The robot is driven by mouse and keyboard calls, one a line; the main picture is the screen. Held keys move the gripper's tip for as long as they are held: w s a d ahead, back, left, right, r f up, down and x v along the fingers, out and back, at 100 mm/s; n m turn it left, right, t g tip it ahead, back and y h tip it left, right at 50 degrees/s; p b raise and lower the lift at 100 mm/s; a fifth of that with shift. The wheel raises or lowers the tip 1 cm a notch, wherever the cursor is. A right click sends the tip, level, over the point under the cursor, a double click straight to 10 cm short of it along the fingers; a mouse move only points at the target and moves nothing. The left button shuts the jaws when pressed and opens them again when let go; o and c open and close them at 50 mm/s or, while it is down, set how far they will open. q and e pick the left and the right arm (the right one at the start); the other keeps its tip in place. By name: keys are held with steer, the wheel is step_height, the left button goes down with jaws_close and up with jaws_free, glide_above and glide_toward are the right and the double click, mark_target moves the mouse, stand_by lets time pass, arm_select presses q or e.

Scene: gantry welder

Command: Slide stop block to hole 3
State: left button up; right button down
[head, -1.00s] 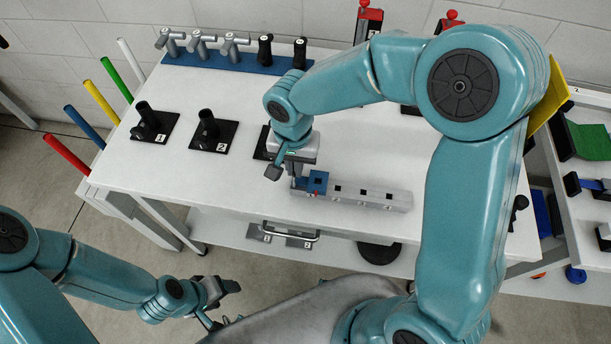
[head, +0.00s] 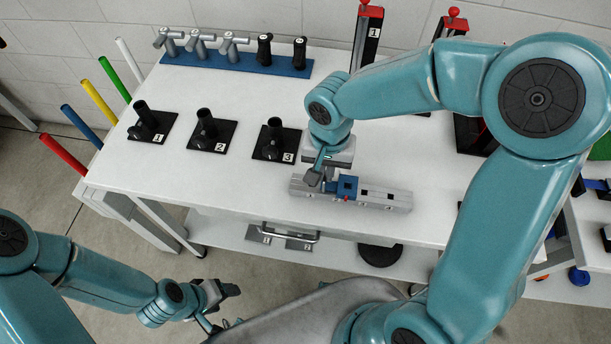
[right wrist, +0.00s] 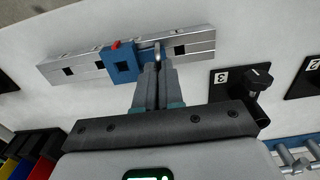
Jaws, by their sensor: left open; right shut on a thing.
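The blue stop block (head: 347,186) sits on the grey rail (head: 402,206) on the white table. It has a dark square opening and a small red part at its edge. Two dark holes show in the rail right of the block in the head view. The right wrist view shows the block (right wrist: 122,66) on the rail (right wrist: 205,42), with one hole beyond my fingers on the other side. My right gripper (head: 329,184) is shut on the block's side part (right wrist: 146,54), its fingers hiding some of it. My left gripper (head: 232,289) is open and empty, low in front of the table.
Numbered black fixtures (head: 212,137) stand behind the rail, number 3 (head: 274,140) nearest. A blue rack (head: 238,65) with several handles lies at the back. Red-topped stands (head: 368,35) are at the back right. Free white tabletop lies left of the rail.

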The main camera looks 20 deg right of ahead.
steer(key=shift+s+d, duration=0.55)
steer(key=shift+d, duration=0.3)
steer(key=shift+s+d, duration=0.5)
steer(key=shift+d, duration=0.35)
steer(key=c, duration=0.8)
jaws_free()
steer(key=shift+o, duration=0.2)
step_height(320, 180, up, 16)
steer(key=shift+r, duration=0.2)
steer(key=shift+s, duration=0.15)
